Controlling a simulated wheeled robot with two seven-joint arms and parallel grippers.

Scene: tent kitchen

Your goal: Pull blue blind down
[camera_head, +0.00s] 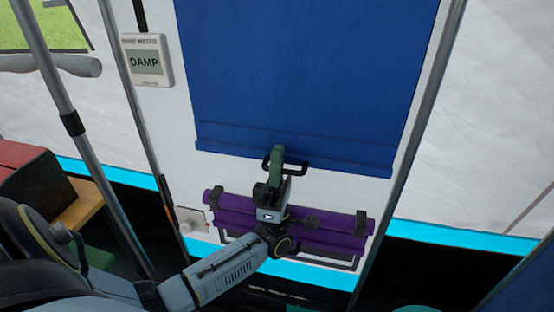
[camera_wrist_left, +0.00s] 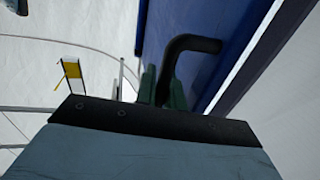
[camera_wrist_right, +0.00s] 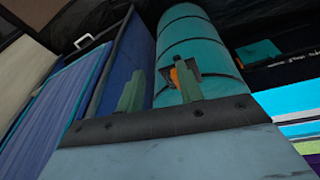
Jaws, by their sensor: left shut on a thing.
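The blue blind (camera_head: 300,80) hangs flat against the white tent wall, its bottom edge just above the purple roll. A dark handle (camera_head: 301,166) sits at the blind's lower edge. My left gripper (camera_head: 276,158) is at this handle with its green fingers shut on it. In the left wrist view the bent black handle (camera_wrist_left: 190,44) runs in between the fingers, with the blind (camera_wrist_left: 218,62) beside it. My right gripper (camera_wrist_right: 160,90) shows only in its own wrist view, with its green fingers apart and nothing seen held between them.
A purple roll (camera_head: 335,228) is strapped to the wall below the blind. Grey poles (camera_head: 62,95) stand at the left, near a DAMP meter (camera_head: 147,61). In the right wrist view a teal roll (camera_wrist_right: 195,45) lies close beyond the right fingers.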

